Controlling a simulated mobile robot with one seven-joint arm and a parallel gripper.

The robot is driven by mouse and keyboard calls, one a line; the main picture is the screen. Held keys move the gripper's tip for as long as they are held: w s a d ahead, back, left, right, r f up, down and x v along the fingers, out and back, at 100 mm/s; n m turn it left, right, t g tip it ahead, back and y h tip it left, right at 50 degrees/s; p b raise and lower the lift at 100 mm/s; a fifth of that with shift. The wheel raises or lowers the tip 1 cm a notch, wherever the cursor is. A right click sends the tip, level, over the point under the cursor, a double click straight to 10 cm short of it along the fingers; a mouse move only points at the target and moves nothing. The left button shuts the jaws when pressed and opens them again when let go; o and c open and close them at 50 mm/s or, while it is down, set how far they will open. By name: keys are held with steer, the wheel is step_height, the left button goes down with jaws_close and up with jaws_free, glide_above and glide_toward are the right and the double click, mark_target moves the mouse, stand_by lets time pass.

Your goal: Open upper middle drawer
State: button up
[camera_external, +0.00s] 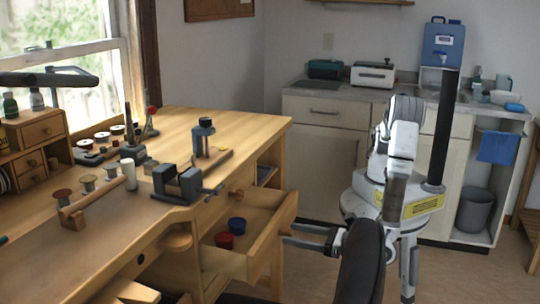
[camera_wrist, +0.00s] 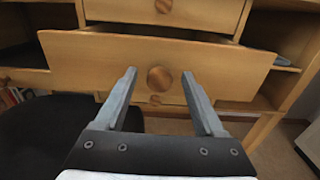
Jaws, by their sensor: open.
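A wooden drawer (camera_external: 268,234) in the workbench stands pulled out, with a red cup (camera_external: 224,240) and a blue cup (camera_external: 237,225) inside. In the wrist view its front (camera_wrist: 90,65) faces me, with a round knob (camera_wrist: 159,78) in the middle. A shut drawer (camera_wrist: 200,10) with its own knob (camera_wrist: 163,6) is directly above. Part of another knob (camera_wrist: 155,99) shows below. I cannot tell for sure which one is the upper middle drawer. My gripper (camera_external: 283,233) is open at the pulled-out drawer's front, its fingers (camera_wrist: 158,73) on either side of the knob; contact is unclear.
The workbench top (camera_external: 180,230) carries a vise (camera_external: 180,183), spools and tools. A counter with cabinets (camera_external: 325,150) stands behind. A grey bin (camera_external: 474,212) is at the right. Some floor shows around my base.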

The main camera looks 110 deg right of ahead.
step_height(320, 180, up, 5)
steer(key=p, duration=0.2)
step_height(320, 180, up, 6)
steer(key=p, duration=0.2)
glide_above(285, 201)
steer(key=shift+d+f, duration=0.15)
steer(key=shift+d, duration=0.1)
steer(key=shift+a, duration=0.1)
steer(key=s+a+f+n+t+y+b, duration=0.1)
steer(key=s+a+f+n+t+y, duration=0.15)
steer(key=s+a+f+n, duration=0.65)
steer(key=s+a+f+n+t+y, duration=0.1)
steer(key=s+a+f+n+y, duration=0.15)
steer(key=s+a+n, duration=0.75)
steer(key=w+d+n+b, duration=0.1)
steer(key=w+d, duration=0.3)
steer(key=w, duration=0.6)
steer(key=w+d+n+b, duration=0.2)
steer(key=w+d, duration=0.2)
steer(key=w, duration=0.7)
steer(key=shift+d+n+y, duration=0.3)
steer(key=shift+d+y, duration=0.05)
steer(key=shift+y, duration=0.05)
steer(key=shift+r, duration=0.1)
steer(key=shift+c, duration=0.2)
jaws_close()
